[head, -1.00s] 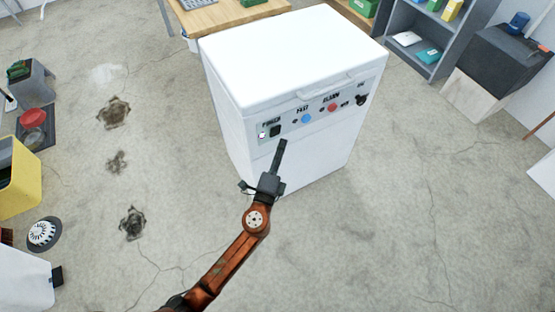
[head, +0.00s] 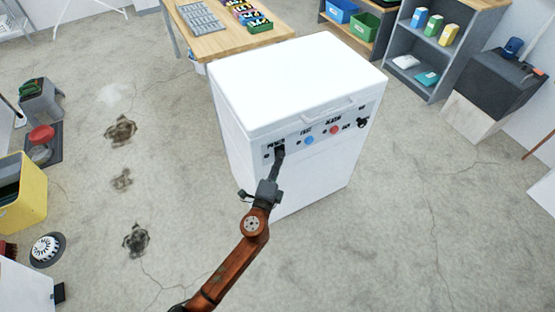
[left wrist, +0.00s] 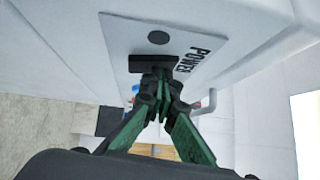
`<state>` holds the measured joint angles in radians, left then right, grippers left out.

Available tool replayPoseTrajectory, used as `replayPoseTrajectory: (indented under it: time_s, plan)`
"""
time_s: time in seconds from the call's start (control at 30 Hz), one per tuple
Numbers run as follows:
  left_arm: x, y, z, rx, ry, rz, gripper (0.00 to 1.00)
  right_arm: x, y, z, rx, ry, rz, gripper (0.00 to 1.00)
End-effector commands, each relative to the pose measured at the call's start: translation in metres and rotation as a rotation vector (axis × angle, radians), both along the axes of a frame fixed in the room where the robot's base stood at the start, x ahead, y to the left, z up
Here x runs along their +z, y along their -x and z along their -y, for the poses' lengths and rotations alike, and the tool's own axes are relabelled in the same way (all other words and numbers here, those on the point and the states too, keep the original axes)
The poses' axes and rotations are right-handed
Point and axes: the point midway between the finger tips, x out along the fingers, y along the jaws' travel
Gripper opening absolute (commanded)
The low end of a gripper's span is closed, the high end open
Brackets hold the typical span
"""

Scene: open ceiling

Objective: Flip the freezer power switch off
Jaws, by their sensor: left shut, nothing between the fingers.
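The white chest freezer (head: 280,108) stands on the floor with its lid closed. Its front panel has a black power switch (head: 279,149) at the left end, which also shows in the left wrist view (left wrist: 140,64) beside the word POWER. The small round power indicator (head: 266,156) is dark in both views, including the left wrist view (left wrist: 158,37). My left gripper (head: 279,159) is shut and empty, its fingertips at the switch and seemingly touching it. The fingertips (left wrist: 161,76) partly cover the switch, so its exact tilt is unclear. My right gripper is out of view.
On the panel, a blue button (head: 309,140), a red button (head: 334,129) and a black knob (head: 362,123) sit right of the switch. A wooden table (head: 222,42) stands behind the freezer, and a grey shelf (head: 437,52) at the back right. The floor in front is clear.

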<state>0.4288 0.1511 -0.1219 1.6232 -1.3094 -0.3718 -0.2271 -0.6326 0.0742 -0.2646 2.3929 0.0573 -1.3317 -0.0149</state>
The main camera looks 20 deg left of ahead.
Motion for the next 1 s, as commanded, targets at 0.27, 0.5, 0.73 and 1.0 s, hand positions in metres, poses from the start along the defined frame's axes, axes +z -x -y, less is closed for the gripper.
replayPoseTrajectory:
  time_s: [0.27,0.5,0.73,1.0]
  plan:
    - [0.0,0.0,-0.002,0.003,-0.001,0.001,0.0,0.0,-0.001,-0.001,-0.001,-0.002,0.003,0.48]
    - [0.009,0.011,0.024,-0.003,0.004,0.004,0.0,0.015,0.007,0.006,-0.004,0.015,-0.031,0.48]
    - [0.019,0.058,0.036,0.002,0.001,0.005,0.0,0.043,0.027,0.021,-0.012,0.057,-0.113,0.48]
    - [0.022,0.105,0.036,0.009,-0.001,0.004,0.0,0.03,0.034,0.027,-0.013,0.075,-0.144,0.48]
